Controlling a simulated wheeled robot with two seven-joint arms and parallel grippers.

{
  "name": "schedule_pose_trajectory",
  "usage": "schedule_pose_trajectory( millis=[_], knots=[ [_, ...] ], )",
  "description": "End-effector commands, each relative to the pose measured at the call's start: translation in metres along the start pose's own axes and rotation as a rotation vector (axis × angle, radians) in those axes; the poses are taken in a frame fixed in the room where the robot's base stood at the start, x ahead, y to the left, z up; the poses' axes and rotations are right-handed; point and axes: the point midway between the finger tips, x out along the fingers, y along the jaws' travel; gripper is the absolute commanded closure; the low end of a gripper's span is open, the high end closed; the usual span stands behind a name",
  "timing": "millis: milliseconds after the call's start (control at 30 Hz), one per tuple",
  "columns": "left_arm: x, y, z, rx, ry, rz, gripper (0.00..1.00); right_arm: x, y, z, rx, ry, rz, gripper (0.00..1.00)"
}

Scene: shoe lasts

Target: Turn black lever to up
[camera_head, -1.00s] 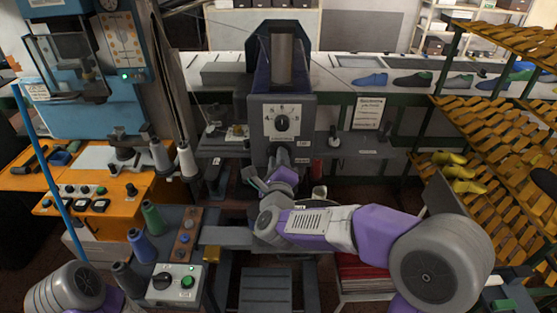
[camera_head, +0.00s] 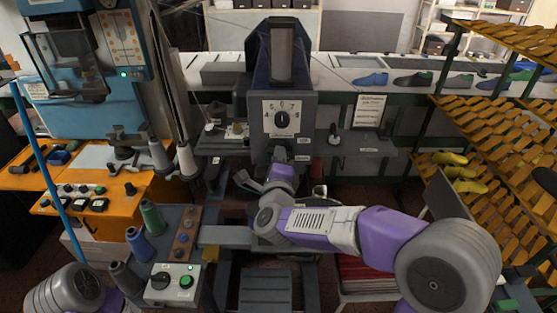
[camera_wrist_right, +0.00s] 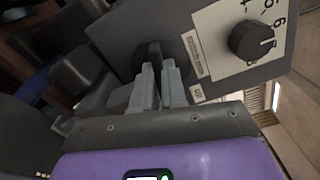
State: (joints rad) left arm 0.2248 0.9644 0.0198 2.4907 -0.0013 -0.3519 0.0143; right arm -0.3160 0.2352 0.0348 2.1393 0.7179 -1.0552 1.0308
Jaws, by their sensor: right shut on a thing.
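The black lever (camera_wrist_right: 153,52) sits on a round black base on the front of the grey machine (camera_head: 282,95), below a numbered dial. It shows in the right wrist view. A small label reading "UP" (camera_wrist_right: 197,92) is beside it. My right gripper (camera_wrist_right: 157,72) is shut on the black lever, with one grey finger on each side. In the head view the right gripper (camera_head: 281,157) reaches the machine's front below the dial, and the lever there is mostly hidden. My left gripper is out of view.
A black dial knob (camera_head: 282,119) is just above the lever. A control box (camera_head: 173,284) with a green button and thread spools (camera_head: 152,217) stand at lower left. A slanted rack of shoe lasts (camera_head: 490,130) fills the right side.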

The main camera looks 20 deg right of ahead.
Motion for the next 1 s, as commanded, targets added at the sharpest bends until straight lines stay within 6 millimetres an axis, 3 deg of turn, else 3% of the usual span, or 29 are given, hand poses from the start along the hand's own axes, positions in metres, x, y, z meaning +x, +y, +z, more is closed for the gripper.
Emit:
schedule_pose_trajectory(
  millis=[600, 1000],
  knots=[
    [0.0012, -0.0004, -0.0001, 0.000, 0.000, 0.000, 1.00, -0.0004, 0.0008, 0.0004, -0.578, -0.002, 0.002, 1.00],
    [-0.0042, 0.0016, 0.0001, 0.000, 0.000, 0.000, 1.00, -0.0004, 0.0016, 0.0002, -0.833, -0.002, 0.003, 1.00]
  ],
)
